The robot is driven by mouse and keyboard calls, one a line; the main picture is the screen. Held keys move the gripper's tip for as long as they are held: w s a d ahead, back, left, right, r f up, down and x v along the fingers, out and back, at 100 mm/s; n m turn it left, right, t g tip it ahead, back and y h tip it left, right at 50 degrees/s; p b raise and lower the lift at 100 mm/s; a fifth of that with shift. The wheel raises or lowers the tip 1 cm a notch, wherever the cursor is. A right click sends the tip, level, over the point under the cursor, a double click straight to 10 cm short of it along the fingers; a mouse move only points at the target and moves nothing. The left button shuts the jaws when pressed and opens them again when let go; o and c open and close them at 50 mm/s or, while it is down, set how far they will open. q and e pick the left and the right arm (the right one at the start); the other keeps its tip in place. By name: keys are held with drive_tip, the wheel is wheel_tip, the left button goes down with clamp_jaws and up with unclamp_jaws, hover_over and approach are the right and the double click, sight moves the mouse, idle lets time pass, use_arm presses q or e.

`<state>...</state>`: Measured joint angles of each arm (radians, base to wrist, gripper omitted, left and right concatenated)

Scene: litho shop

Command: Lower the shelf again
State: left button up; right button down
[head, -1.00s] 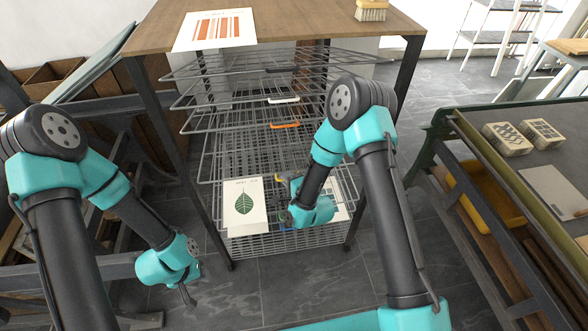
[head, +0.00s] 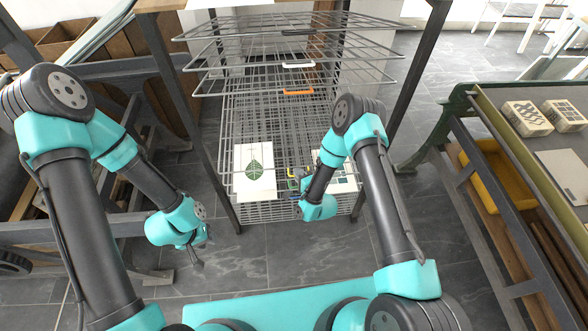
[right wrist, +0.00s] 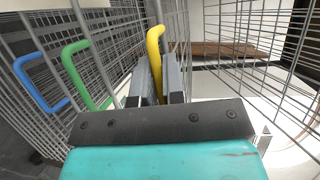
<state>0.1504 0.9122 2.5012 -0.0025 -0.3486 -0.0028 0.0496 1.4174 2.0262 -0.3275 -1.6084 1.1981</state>
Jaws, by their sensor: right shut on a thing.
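A wire drying rack (head: 262,125) holds several stacked grid shelves with coloured handles. A white handle (head: 298,65) and an orange handle (head: 298,92) sit on upper shelves, well apart from my grippers. My right gripper (right wrist: 160,85) is shut on the yellow handle (right wrist: 154,50), with a finger on each side of it. In the head view, my right gripper (head: 301,196) is low at the rack's front. Green (right wrist: 82,72) and blue (right wrist: 35,78) handles lie left of it in the wrist view. My left gripper (head: 198,262) hangs left of the rack, away from it; its finger gap is unclear.
A green leaf print (head: 254,173) and another print (head: 336,178) lie low in the rack. Dark table legs (head: 402,105) flank it. A bench with two carved blocks (head: 527,118) and a yellow tray (head: 495,175) stands right. Grey floor (head: 300,250) is clear in front.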

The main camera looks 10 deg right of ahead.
drive_tip(key=shift+s+f, duration=0.35)
drive_tip(key=shift+f, duration=0.4)
drive_tip(key=c, duration=1.3)
unclamp_jaws()
drive_tip(key=shift+o, duration=0.2)
drive_tip(key=shift+r, duration=0.1)
drive_tip(key=v, duration=1.7)
drive_tip(key=shift+d+r, duration=0.15)
drive_tip(key=shift+r, duration=0.1)
